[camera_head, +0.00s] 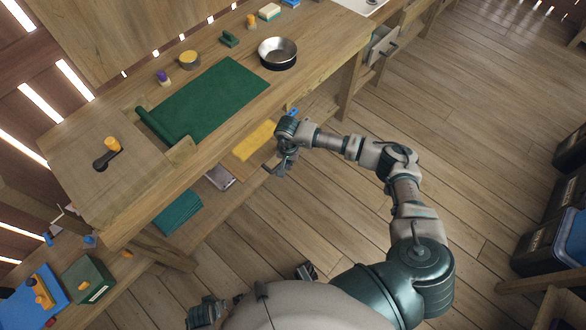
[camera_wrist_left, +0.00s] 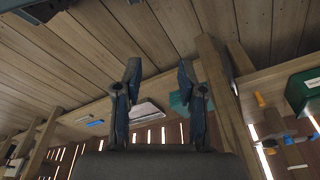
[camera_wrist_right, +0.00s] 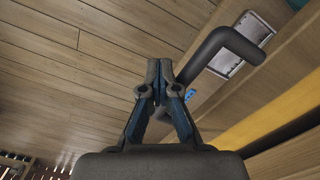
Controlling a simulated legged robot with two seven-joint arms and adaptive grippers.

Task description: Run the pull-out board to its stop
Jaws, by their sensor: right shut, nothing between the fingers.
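The pull-out board is hard to pick out. A wooden surface with a yellow panel (camera_head: 254,141) shows under the front edge of the workbench (camera_head: 345,45), partly behind my right arm, and I cannot tell whether it is the board. My right gripper (camera_head: 281,169) is just in front of it. In the right wrist view my right gripper (camera_wrist_right: 160,75) is shut and empty. A dark bent bar (camera_wrist_right: 213,44), like a handle, shows right beside its fingertips; I cannot tell if they touch. My left gripper (camera_wrist_left: 158,75) is open and empty, with its fingers apart.
A green mat (camera_head: 215,95) and a metal bowl (camera_head: 277,52) lie on the bench. Folded teal cloth (camera_head: 178,209) and a grey tray (camera_head: 220,177) sit below it. A dark green box (camera_head: 88,280) stands at lower left.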

